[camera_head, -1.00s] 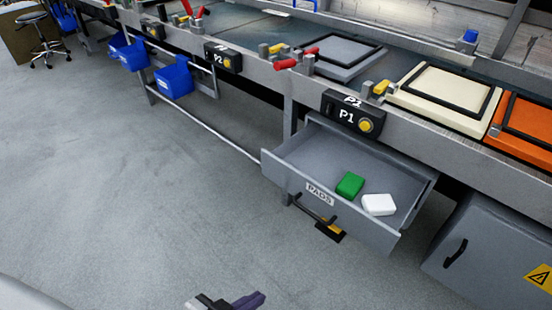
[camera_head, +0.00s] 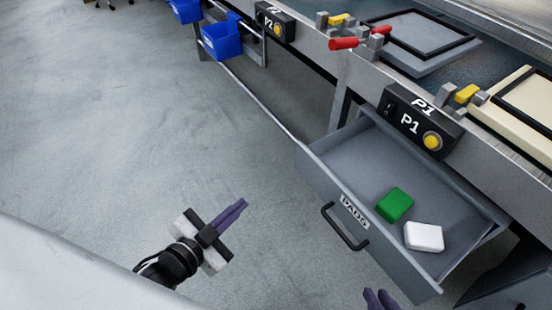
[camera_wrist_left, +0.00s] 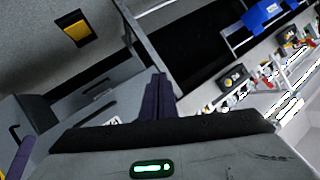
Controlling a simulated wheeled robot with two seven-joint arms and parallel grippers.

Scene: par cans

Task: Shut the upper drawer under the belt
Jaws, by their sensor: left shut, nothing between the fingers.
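The upper drawer (camera_head: 335,190) under the belt is pulled out, with a dark bar handle (camera_head: 345,227) and a PADS label on its front. A green block (camera_head: 395,204) and a white block (camera_head: 424,237) lie inside it. My left gripper (camera_head: 240,206) is shut and empty, over the floor to the left of the drawer front and apart from it. Its purple fingers (camera_wrist_left: 158,100) are together in the left wrist view, with grey drawer fronts beyond. Only the purple fingertips of my right gripper (camera_head: 378,299) show at the bottom edge, below the drawer front; their gap is unclear.
The belt frame carries a P1 button box (camera_head: 420,122) right above the drawer and a P2 box (camera_head: 274,22) further left. Blue bins (camera_head: 220,42) hang under the belt at the upper left. The floor left of the drawer is clear.

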